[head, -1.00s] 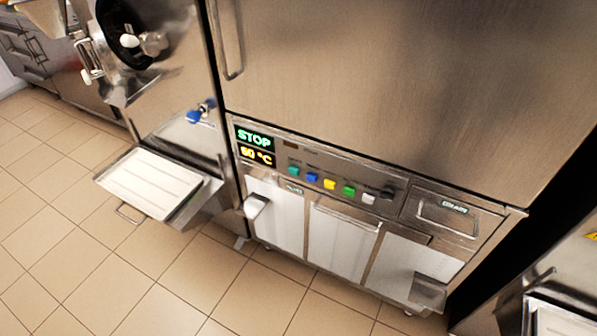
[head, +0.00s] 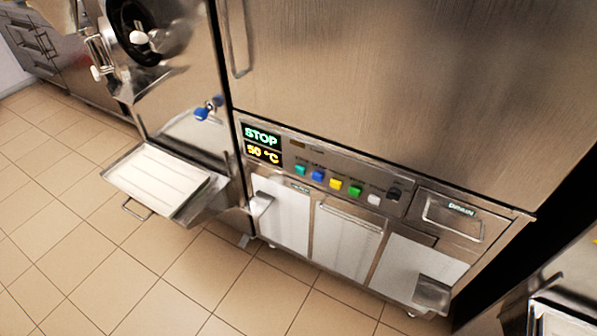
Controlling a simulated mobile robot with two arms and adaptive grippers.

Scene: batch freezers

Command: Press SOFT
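A control panel (head: 325,158) runs across the front of a steel machine in the head view. Its display (head: 262,144) reads STOP in green and what looks like 50 °C in yellow. To its right is a row of buttons: teal (head: 299,170), blue (head: 318,175), yellow (head: 336,183), green (head: 355,191) and white (head: 374,199). Small labels sit above the buttons, too blurred to read, so I cannot tell which one is SOFT. A dark knob (head: 394,194) is at the right end of the row. Neither gripper is in view.
A white tray on a metal shelf (head: 187,214) juts out at left, below a blue-handled tap (head: 205,110). A drawer with a handle (head: 450,215) is right of the buttons. A metal spout (head: 432,293) sticks out below. Tiled floor (head: 90,270) is clear at front left.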

